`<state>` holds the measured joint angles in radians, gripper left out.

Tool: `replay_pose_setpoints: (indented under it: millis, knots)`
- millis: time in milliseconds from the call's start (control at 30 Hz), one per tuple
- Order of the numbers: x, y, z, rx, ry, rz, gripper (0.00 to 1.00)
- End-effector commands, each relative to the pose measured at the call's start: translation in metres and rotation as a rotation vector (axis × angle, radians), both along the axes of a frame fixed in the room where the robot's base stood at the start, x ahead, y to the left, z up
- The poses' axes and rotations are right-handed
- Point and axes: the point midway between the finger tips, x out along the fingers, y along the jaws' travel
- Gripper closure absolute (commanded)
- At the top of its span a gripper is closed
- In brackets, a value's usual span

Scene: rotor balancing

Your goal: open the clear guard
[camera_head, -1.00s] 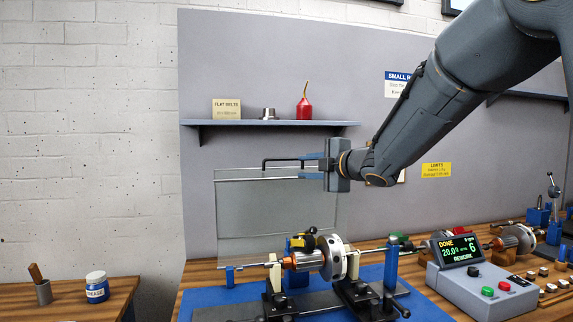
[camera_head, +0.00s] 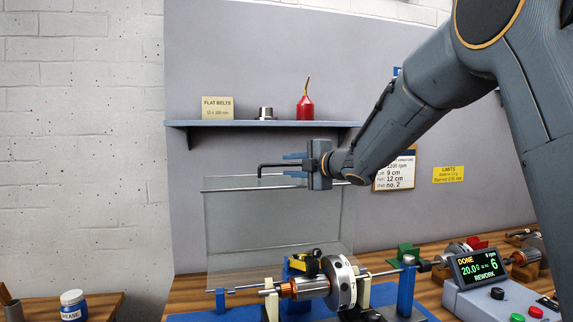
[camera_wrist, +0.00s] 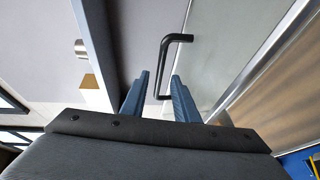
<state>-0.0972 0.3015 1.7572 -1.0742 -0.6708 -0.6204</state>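The clear guard (camera_head: 235,235) stands raised as an upright see-through panel behind the rotor (camera_head: 315,287), with a metal rod along its upper part. Its black bent handle (camera_head: 261,167) sticks up at the top edge. My gripper (camera_head: 294,166) is at the handle, its two blue fingers above and below the handle's bar in the head view. In the wrist view the handle (camera_wrist: 166,65) reaches down between the fingertips (camera_wrist: 160,76), with gaps visible on both sides. The fingers are apart; I see no firm contact.
A shelf (camera_head: 255,124) behind holds a belt box (camera_head: 217,108), a metal part and a red oil bottle (camera_head: 305,106). A control box with a display (camera_head: 478,267) stands at the right on the bench. A grease jar (camera_head: 74,304) is at lower left.

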Motion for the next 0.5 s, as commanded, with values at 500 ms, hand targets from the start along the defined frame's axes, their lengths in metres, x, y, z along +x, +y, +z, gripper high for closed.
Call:
replay_pose_setpoints:
  millis: [500]
  knots:
    - [0.023, 0.015, -0.003, 0.0, 0.0, -0.003, 0.72]
